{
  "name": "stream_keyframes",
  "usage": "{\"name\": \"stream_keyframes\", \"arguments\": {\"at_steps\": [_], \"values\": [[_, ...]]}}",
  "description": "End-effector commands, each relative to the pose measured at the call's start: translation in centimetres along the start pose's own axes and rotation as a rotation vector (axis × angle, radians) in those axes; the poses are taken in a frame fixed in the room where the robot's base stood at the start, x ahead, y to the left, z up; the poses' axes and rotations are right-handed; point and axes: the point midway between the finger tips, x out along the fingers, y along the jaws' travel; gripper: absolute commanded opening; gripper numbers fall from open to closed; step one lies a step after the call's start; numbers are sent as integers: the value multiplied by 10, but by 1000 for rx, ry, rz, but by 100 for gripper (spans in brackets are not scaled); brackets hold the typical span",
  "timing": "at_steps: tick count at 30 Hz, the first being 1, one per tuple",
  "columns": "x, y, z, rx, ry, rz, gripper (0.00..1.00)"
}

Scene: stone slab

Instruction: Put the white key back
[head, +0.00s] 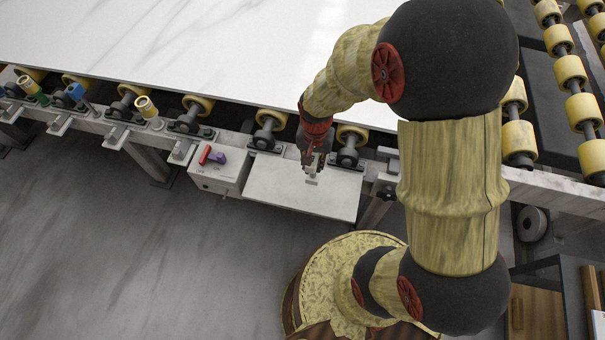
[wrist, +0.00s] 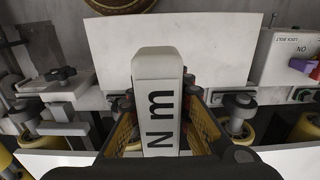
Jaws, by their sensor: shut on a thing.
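The white key (wrist: 158,95) is a white block-like piece with a bevelled end and dark "N m" lettering, upright in the middle of the wrist view. My gripper (wrist: 157,110) is shut on it, with one yellow-and-black finger on each side. In the head view my gripper (head: 312,164) points down over the white shelf panel (head: 285,193) at the conveyor's front edge. Only a small pale part of the key (head: 313,175) shows there. Whether the key touches the panel, and any place it fits into, I cannot tell.
A white box (head: 218,182) with a red handle (head: 205,154) and a purple handle (head: 217,157) stands left of the panel. Yellow rollers (head: 271,119) and brackets line the conveyor edge under a large white slab (head: 200,40). Floor at the left is clear.

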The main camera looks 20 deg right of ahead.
Motion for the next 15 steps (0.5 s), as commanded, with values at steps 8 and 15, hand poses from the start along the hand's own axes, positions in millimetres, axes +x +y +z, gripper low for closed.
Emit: {"name": "stream_keyframes", "arguments": {"at_steps": [8,15], "values": [[30,-25,-2,-1,0,0,0],[48,-35,-2,0,0,0,0]]}}
